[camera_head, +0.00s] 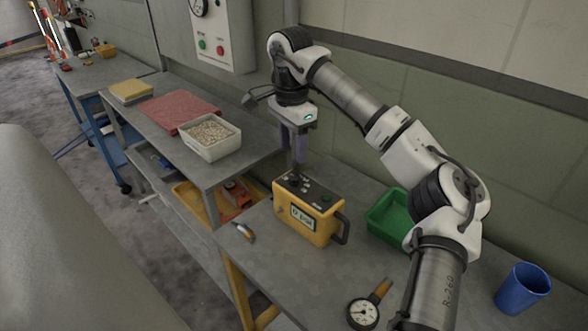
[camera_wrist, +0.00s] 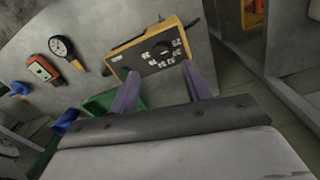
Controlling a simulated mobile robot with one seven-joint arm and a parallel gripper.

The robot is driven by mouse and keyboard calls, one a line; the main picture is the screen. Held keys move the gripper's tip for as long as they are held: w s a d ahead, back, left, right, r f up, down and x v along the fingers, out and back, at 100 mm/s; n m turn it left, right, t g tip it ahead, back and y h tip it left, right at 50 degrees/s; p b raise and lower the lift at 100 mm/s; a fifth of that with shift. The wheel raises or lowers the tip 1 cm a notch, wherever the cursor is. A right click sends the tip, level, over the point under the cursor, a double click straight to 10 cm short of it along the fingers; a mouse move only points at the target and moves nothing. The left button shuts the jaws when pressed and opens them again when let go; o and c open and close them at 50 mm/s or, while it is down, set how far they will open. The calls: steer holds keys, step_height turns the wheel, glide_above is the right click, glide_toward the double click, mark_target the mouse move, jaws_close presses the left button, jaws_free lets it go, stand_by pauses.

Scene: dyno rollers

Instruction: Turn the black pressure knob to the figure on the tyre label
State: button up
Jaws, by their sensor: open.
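The yellow box (camera_head: 318,229) stands on the grey bench, with a dark top panel and a small front display showing a short reading I cannot make out surely. The black knob (camera_wrist: 160,52) is on its panel among white markings; its pointer is too small to read. In the head view my gripper (camera_head: 297,160) points down just above the panel and partly hides the knob. In the wrist view the fingers of my gripper (camera_wrist: 160,72) are spread apart with nothing between them, and the knob shows beyond the gap. I cannot make out a tyre label in either view.
A green tray (camera_head: 390,218) stands right of the box, a blue cup (camera_head: 522,289) farther right. A dial gauge (camera_head: 363,313) and a small tool (camera_head: 243,231) lie in front. A white tub of pellets (camera_head: 209,138) is on the left bench. A wall panel (camera_head: 221,35) hangs behind.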

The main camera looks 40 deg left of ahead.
mark_target(294, 177)
step_height(294, 177, down, 8)
steer(key=shift+d+r+p, duration=0.15)
steer(key=shift+r+p, duration=0.1)
steer(key=shift+p, duration=0.55)
steer(key=shift+c, duration=0.5)
steer(key=c, duration=0.9)
